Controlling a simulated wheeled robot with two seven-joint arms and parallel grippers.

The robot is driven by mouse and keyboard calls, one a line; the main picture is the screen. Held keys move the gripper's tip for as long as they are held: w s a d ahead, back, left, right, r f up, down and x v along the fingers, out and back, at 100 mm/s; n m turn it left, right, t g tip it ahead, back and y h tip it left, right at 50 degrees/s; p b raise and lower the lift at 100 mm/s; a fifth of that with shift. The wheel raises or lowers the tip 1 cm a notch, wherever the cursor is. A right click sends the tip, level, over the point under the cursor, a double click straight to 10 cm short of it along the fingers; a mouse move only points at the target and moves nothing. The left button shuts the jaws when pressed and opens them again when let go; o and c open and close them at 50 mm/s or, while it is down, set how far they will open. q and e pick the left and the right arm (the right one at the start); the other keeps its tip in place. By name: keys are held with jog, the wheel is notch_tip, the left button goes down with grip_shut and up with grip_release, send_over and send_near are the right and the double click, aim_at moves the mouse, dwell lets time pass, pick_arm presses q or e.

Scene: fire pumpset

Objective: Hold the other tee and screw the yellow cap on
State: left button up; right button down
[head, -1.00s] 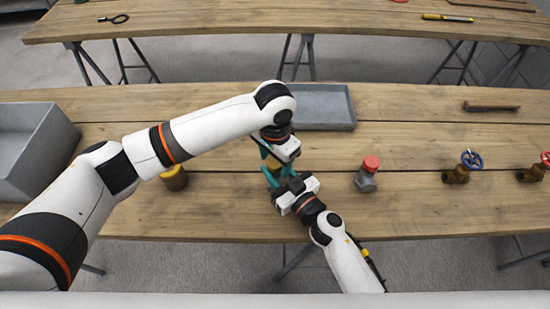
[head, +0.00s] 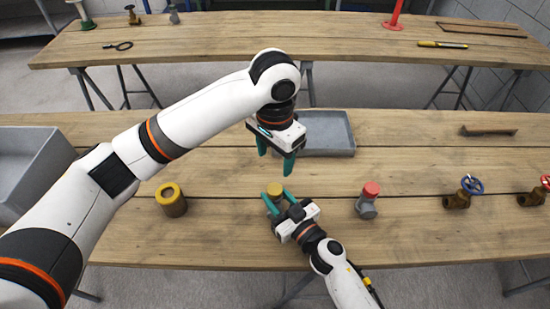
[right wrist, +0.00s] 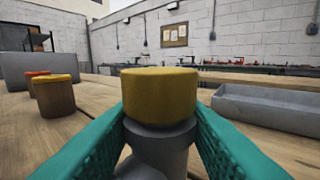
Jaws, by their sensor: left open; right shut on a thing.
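The yellow cap (head: 274,188) sits on top of a grey tee. In the right wrist view the cap (right wrist: 158,93) sits level on the upright tee (right wrist: 160,145), and I cannot tell how tightly it is screwed on. My right gripper (head: 278,201) is shut on the tee, with one teal finger on each side below the cap. My left gripper (head: 275,160) is open and empty, apart from the cap and above it, fingers pointing down. Another grey tee (head: 367,209) with a red cap (head: 371,188) stands to the right on the table.
A brown cylinder with a yellow rim (head: 171,188) stands to the left. A grey tray (head: 328,152) lies behind my left gripper, and a large grey bin (head: 30,175) is at far left. A blue-wheeled valve (head: 458,199) and another valve (head: 533,197) stand at right.

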jog(key=shift+f, duration=0.25)
jog(key=c, duration=0.9)
grip_release()
jog(key=shift+c, duration=0.2)
jog(key=shift+o, duration=0.4)
jog(key=shift+r, duration=0.1)
jog(key=b+v, duration=0.1)
jog(key=v, duration=1.1)
jog(key=shift+b, duration=0.3)
